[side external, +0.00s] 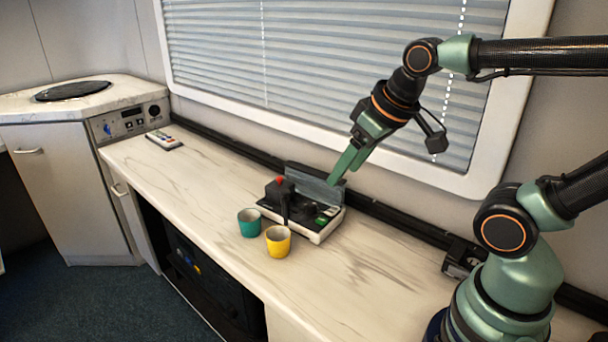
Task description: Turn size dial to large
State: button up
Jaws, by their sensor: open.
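A small coffee machine (330,228) with a light base and a grey back panel sits on the countertop. A black unit with a red top (280,187) stands on its left side. On its top deck are a green button (322,220) and small dark round parts; which one is the size dial is too small to tell. My gripper (340,176) is open and empty, its green fingers pointing down at the machine's back panel, above its right part. Whether the fingertips touch the panel cannot be told.
A teal cup (249,222) and a yellow cup (278,241) stand upright in front of the machine. A remote-like device (163,140) lies at the far left of the counter (370,280). A window with blinds (300,60) rises behind.

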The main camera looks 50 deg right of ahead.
jog(key=w+d+n+g, duration=0.3)
jog(key=w+d, duration=0.1)
jog(key=w, duration=0.5)
jog(key=n+g, duration=0.2)
jog(key=g, duration=0.1)
send_near(311, 204)
notch_tip(311, 204, down, 9)
jog(key=shift+s+d+r, duration=0.1)
jog(key=shift+s, duration=0.05)
